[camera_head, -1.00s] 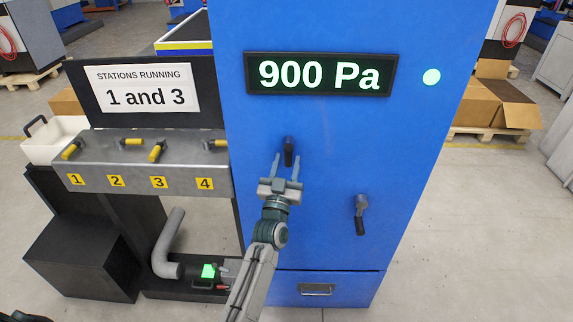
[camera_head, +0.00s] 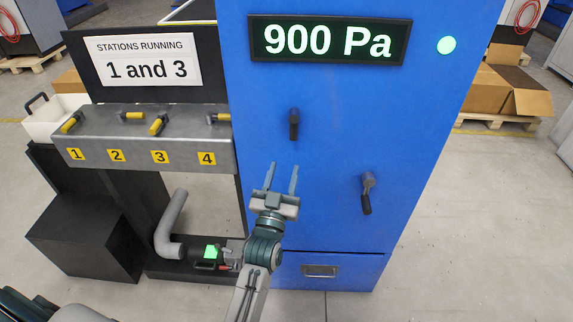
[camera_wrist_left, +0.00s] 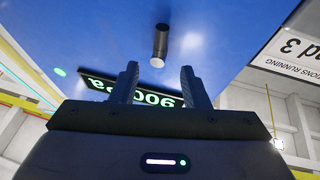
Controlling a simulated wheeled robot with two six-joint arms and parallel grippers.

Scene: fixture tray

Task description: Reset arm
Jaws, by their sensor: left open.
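My left gripper (camera_head: 281,168) is open and empty in front of the blue cabinet (camera_head: 330,220), below the upper black handle (camera_head: 294,124) and apart from it. In the left wrist view, its two fingertips (camera_wrist_left: 159,68) point toward the cabinet face with nothing between them. The upper handle (camera_wrist_left: 160,42) shows there just beyond the fingers. A second, grey and black handle (camera_head: 367,193) is on the cabinet to the right. My right gripper is not in view.
The cabinet display (camera_head: 329,41) reads 900 Pa beside a lit green lamp (camera_head: 446,45). At left, a sign (camera_head: 145,61) reads "1 and 3" above a grey rail (camera_head: 140,140) with yellow-handled valves numbered 1 to 4. A grey pipe (camera_head: 172,225) and drawer (camera_head: 320,271) are low down.

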